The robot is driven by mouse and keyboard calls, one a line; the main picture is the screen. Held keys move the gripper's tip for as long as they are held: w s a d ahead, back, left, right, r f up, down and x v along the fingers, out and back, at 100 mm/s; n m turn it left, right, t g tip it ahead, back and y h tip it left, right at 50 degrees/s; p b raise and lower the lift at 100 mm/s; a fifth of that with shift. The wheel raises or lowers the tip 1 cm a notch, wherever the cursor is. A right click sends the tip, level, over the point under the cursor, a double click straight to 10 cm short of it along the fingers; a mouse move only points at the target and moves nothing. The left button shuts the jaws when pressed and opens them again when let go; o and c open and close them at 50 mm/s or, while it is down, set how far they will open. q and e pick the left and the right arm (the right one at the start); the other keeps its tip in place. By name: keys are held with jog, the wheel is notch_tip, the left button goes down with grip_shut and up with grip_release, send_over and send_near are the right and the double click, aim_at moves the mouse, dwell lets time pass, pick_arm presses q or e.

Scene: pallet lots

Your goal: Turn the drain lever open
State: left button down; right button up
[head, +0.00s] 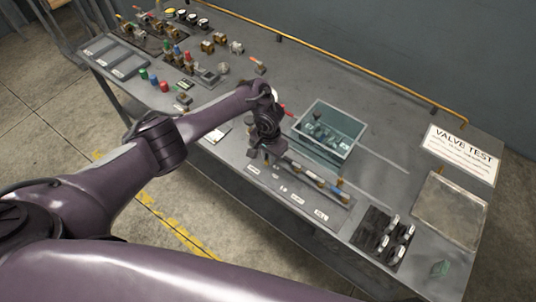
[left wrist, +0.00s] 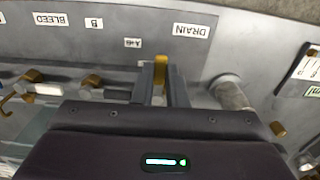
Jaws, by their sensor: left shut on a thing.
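My left gripper (head: 262,152) is at the left end of a row of small valves and pipe on the grey bench. In the left wrist view its two fingers (left wrist: 160,92) are shut on a brass-coloured lever (left wrist: 160,68), whose upper end shows between them. A white DRAIN label (left wrist: 191,30), upside down in this view, lies just beside it, so I take this as the drain lever. A small A-B label (left wrist: 131,43) is on the other side. The lever's base is hidden by the gripper. My right gripper is not in view.
Other brass levers (left wrist: 92,80) stand along the row, near the B (left wrist: 93,22) and BLEED (left wrist: 50,18) labels. A clear bin (head: 346,113) stands behind the row. A dark rack (head: 372,222) with metal pieces and a VALVE TEST sign (head: 465,152) are to the right.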

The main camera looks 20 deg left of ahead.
pick_arm(q)
jog(key=shift+w+r, duration=0.15)
jog(key=c, duration=1.7)
grip_release()
jog(key=shift+c, duration=0.2)
jog(key=shift+o, duration=1.4)
jog(key=shift+r, duration=0.35)
notch_tip(320, 180, up, 6)
jog(key=shift+f, duration=0.1)
jog(key=shift+r, duration=0.6)
